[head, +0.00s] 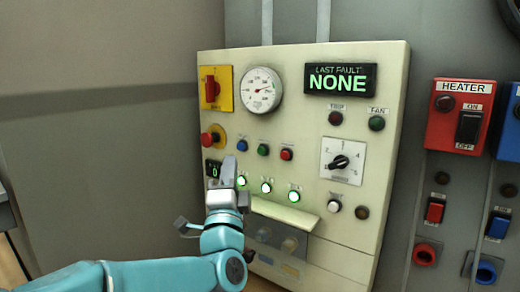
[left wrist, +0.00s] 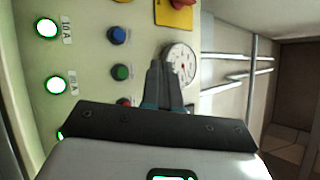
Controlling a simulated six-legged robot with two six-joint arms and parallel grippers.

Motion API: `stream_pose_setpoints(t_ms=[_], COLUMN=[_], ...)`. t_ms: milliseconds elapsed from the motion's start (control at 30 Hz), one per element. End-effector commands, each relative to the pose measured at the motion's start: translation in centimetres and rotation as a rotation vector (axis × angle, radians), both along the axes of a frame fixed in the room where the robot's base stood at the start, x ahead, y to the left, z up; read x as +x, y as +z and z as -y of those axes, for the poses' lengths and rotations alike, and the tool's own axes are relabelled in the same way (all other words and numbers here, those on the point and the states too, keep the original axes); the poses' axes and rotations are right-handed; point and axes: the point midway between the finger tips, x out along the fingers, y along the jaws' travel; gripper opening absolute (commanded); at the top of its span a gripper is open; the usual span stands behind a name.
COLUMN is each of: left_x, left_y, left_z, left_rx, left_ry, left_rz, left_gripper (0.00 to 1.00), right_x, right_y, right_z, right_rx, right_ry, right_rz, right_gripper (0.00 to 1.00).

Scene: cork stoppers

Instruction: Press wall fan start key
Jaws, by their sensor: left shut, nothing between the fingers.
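A cream control panel (head: 225,80) on the wall carries a row of a blue button (head: 242,146), a green button (head: 263,150) and a red button (head: 287,155). I cannot read which one is the fan start key. A dark lamp labelled FAN (head: 376,123) sits at upper right. My left gripper (head: 228,168) is shut and empty, just below and left of the blue button in the head view. In the left wrist view its fingers (left wrist: 158,75) point past the green button (left wrist: 121,72); the red button (left wrist: 124,101) is partly hidden. My right gripper is not in view.
Three lit green-ringed lamps (head: 266,187) sit below the buttons. A red knob on a yellow plate (head: 208,139), a gauge (head: 262,89) and a rotary selector (head: 340,162) are nearby. A ledge (head: 285,216) projects below. A red HEATER box (head: 460,115) stands at right.

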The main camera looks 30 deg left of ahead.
Motion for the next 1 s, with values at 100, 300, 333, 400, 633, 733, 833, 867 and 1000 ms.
stream_pose_setpoints(t_ms=[100, 300, 333, 400, 633, 733, 833, 867, 1000], left_x=[2.0, 4.9, 5.3, 6.1, 7.4, 7.5, 7.5, 7.5, 7.5], left_y=[0.2, 0.3, 0.1, 0.1, 0.0, 0.0, 0.0, 0.0, 0.0], left_z=[0.1, 0.2, 0.2, 0.2, 0.4, 0.4, 0.4, 0.4, 0.4], left_rx=[0.000, -0.001, -0.001, -0.001, 0.000, 0.000, 0.000, 0.000, 0.000], left_ry=[0.000, 0.000, 0.000, 0.000, 0.000, 0.000, 0.000, 0.000, 0.000], left_rz=[-0.005, -0.002, -0.002, -0.002, -0.001, -0.001, -0.001, -0.001, -0.001], left_gripper=[0.00, 0.00, 0.00, 0.00, 0.00, 0.00, 0.00, 0.00, 0.00], right_x=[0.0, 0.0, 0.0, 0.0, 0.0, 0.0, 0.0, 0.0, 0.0], right_y=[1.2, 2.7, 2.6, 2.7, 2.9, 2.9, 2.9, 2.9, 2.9], right_z=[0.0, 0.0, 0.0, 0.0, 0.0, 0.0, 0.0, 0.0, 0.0], right_rx=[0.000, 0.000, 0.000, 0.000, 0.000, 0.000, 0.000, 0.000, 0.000], right_ry=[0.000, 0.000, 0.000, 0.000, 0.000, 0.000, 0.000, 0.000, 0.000], right_rz=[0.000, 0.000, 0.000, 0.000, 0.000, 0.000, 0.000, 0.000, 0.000], right_gripper=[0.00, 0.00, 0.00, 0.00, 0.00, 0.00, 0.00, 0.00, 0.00])
